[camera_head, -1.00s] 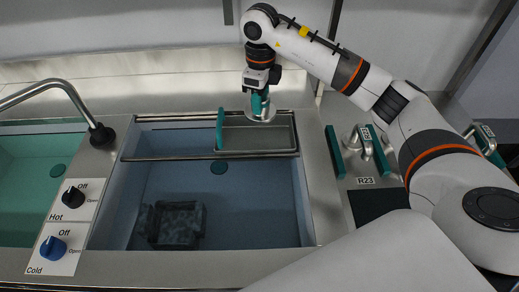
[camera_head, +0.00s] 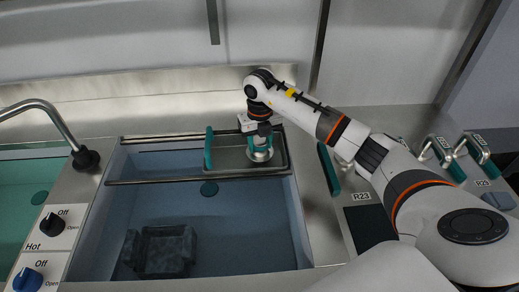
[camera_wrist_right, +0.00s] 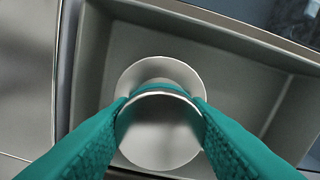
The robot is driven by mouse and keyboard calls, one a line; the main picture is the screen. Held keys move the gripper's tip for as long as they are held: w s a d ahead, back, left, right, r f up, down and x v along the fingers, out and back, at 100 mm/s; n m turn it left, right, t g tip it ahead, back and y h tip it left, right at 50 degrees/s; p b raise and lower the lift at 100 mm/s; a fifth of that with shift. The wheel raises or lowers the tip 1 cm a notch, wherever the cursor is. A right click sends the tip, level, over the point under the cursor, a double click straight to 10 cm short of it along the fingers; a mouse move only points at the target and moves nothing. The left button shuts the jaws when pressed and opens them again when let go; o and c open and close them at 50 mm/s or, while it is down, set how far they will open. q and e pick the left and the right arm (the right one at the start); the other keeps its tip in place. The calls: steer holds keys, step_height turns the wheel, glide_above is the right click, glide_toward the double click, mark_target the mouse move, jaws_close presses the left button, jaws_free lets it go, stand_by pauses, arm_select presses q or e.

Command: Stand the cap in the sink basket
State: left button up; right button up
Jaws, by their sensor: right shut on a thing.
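The cap (camera_head: 262,156) is a round silver metal disc with an arched handle. My right gripper (camera_head: 259,140), with teal fingers, is shut on its handle. The cap is inside the outline of the sink basket (camera_head: 230,158), near its right end; whether it touches the floor is unclear. The basket is a grey metal tray across the back of the blue sink, with a teal grip on its left end. In the right wrist view, the teal fingers (camera_wrist_right: 160,112) pinch the cap's curved handle (camera_wrist_right: 160,94), with the basket's grey walls around. My left gripper is out of view.
Two metal rails (camera_head: 150,181) cross the sink around the basket. A teal-handled item (camera_head: 328,170) and other teal-handled caps (camera_head: 470,152) stand on the right counter. A faucet (camera_head: 60,130) is at left.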

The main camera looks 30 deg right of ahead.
mark_target(260, 150)
steer(key=shift+f, duration=1.55)
steer(key=shift+f, duration=0.2)
steer(key=o, duration=1.2)
steer(key=shift+r, duration=0.1)
step_height(260, 150, up, 12)
steer(key=shift+r+b, duration=0.1)
steer(key=shift+b, duration=0.3)
